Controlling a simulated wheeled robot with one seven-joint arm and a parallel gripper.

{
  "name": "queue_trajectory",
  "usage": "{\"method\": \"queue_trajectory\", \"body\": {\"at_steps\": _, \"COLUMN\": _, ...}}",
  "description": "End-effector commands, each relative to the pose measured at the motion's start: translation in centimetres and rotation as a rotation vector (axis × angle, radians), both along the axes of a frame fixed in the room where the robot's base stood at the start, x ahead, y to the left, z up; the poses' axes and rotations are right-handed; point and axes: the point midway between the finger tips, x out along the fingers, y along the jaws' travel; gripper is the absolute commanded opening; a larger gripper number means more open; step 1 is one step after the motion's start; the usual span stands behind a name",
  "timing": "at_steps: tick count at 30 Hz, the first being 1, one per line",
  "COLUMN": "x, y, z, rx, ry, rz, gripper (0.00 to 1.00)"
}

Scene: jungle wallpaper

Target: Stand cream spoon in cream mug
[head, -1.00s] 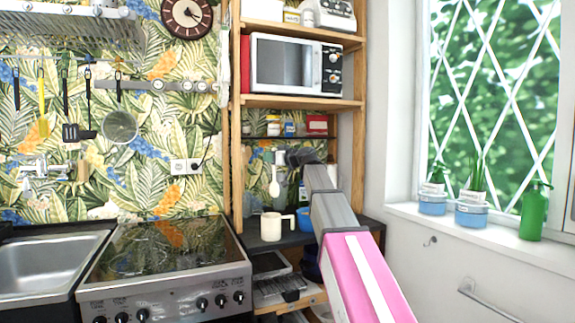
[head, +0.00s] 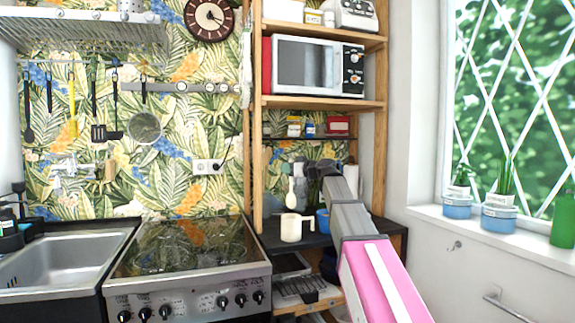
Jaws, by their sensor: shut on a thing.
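The cream mug (head: 291,228) stands upright on the dark counter under the shelves, its handle to the right. The cream spoon (head: 290,199) is upright with its wide end down, right above the mug's opening in the picture. Its lower end is at about the height of the mug's rim, and I cannot tell whether it is inside. My gripper (head: 297,171) is shut on the upper part of the spoon. The fingers are small and hard to make out against the wallpaper.
The wooden shelf unit (head: 256,150) rises around this counter, with a microwave (head: 317,66) higher up. The stove (head: 190,260) is to the left.

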Motion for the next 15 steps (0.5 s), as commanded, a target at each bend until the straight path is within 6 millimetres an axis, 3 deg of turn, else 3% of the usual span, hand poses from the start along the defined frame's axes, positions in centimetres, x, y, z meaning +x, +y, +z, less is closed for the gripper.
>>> {"method": "queue_trajectory", "body": {"at_steps": 15, "x": 0.0, "y": 0.0, "z": -3.6, "rx": 0.000, "ry": 0.001, "rz": 0.000, "gripper": 0.00}}
